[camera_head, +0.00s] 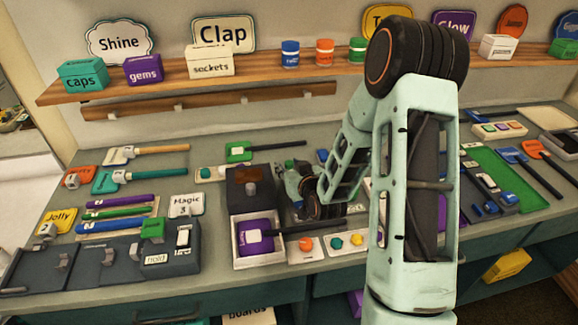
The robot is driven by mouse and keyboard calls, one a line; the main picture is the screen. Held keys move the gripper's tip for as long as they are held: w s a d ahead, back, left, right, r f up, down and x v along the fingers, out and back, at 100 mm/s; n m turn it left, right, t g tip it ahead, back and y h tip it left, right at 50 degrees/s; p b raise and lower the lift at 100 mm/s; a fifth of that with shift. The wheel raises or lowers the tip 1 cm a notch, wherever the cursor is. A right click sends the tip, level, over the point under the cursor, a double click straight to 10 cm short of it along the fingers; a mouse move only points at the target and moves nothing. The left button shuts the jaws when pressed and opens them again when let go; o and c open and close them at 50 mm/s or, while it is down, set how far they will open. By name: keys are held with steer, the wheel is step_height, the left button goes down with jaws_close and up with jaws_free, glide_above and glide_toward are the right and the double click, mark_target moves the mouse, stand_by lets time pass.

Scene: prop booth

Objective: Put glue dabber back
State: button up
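My arm reaches over the bench from the right, and my gripper (297,183) is low over the middle of it, just right of a dark box. Its fingers are small and partly hidden by my wrist, so I cannot tell whether they are open or hold anything. No item is clearly readable as the glue dabber. A purple labelled piece (257,236) lies in an open white tray (240,264) below the gripper, with a dark handle (300,226) extending right from it. A green-headed tool with a dark handle (240,151) lies behind the dark box.
The dark box (246,202) stands beside my gripper. A dark rack (120,262) fills the front left, with several coloured rods (118,213) behind it. Small trays with coloured knobs (306,244) line the front edge. A wooden shelf (270,82) with boxes runs along the back.

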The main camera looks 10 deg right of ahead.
steer(key=shift+r+p, duration=0.3)
steer(key=shift+p, duration=0.1)
steer(key=p+v, duration=0.1)
steer(key=v, duration=0.8)
steer(key=shift+s+r+p, duration=0.1)
steer(key=shift+s+p, duration=0.15)
steer(key=shift+p, duration=0.05)
steer(key=p, duration=0.2)
steer(key=s+p, duration=0.1)
steer(key=p, duration=0.1)
steer(key=shift+d+r, duration=0.1)
steer(key=shift+r, duration=0.15)
steer(key=shift+s+p, duration=0.55)
steer(key=shift+p, duration=0.7)
steer(key=shift+d, duration=0.1)
